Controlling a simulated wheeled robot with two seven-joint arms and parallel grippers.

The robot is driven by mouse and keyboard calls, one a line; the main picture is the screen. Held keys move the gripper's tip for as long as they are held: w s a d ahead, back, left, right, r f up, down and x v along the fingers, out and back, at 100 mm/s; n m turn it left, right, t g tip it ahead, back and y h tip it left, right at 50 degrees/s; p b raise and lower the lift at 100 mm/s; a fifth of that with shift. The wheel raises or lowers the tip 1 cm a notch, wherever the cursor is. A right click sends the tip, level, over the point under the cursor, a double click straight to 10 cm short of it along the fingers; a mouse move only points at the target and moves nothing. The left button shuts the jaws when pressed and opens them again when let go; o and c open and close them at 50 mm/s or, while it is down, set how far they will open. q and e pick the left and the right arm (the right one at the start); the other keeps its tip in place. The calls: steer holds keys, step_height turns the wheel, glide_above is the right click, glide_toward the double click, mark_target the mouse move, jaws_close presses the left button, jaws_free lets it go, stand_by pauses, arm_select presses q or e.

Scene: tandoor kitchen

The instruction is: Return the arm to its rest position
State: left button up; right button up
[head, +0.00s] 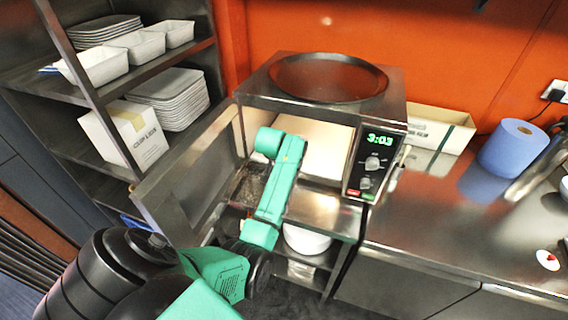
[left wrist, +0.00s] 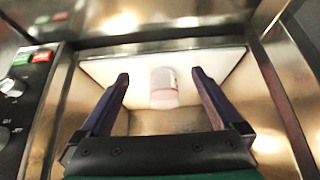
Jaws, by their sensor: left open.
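My left arm (head: 275,195) is green and reaches up in front of the open microwave (head: 322,106). The head view does not show the left gripper's fingers; the arm hides them. In the left wrist view my left gripper (left wrist: 160,76) is open, with its two dark fingers well apart. A small pale container (left wrist: 163,88) with a pinkish band shows between the fingers, inside the microwave, with a gap to each finger. How far it lies beyond the fingertips I cannot tell. My right gripper is in neither view.
The microwave's door (head: 185,175) stands open to the left of my arm. Its control panel (head: 371,160) reads 3:03. A round dark pan (head: 328,78) lies on top. A shelf of white dishes (head: 165,92) is at left; a blue roll (head: 513,148) stands on the right counter.

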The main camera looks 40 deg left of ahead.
arm_select(q)
steer(key=s+d+f+m+g+h, duration=0.1)
steer(key=s+d+f+m, duration=0.15)
steer(key=s+d, duration=0.75)
steer(key=s+d+f+m+g+h, duration=0.1)
steer(key=s+d+m+g, duration=0.15)
steer(key=s+d, duration=0.75)
steer(key=s+a+f+b, duration=0.2)
steer(key=f, duration=0.8)
steer(key=s+a+f+b, duration=0.1)
steer(key=s+f+b, duration=0.2)
steer(key=f, duration=0.8)
steer(key=s+a+f+b, duration=0.2)
steer(key=f, duration=0.8)
steer(key=s+a+f+g+b, duration=0.1)
steer(key=s+f+b, duration=0.1)
steer(key=s+f, duration=0.6)
steer(key=s+a+f+m+b, duration=0.1)
steer(key=s+f+b, duration=0.1)
steer(key=s+f, duration=0.6)
step_height(320, 180, down, 2)
steer(key=shift+a+f+g+b, duration=0.1)
steer(key=shift+a+g+b, duration=0.15)
steer(key=shift+g+b, duration=0.1)
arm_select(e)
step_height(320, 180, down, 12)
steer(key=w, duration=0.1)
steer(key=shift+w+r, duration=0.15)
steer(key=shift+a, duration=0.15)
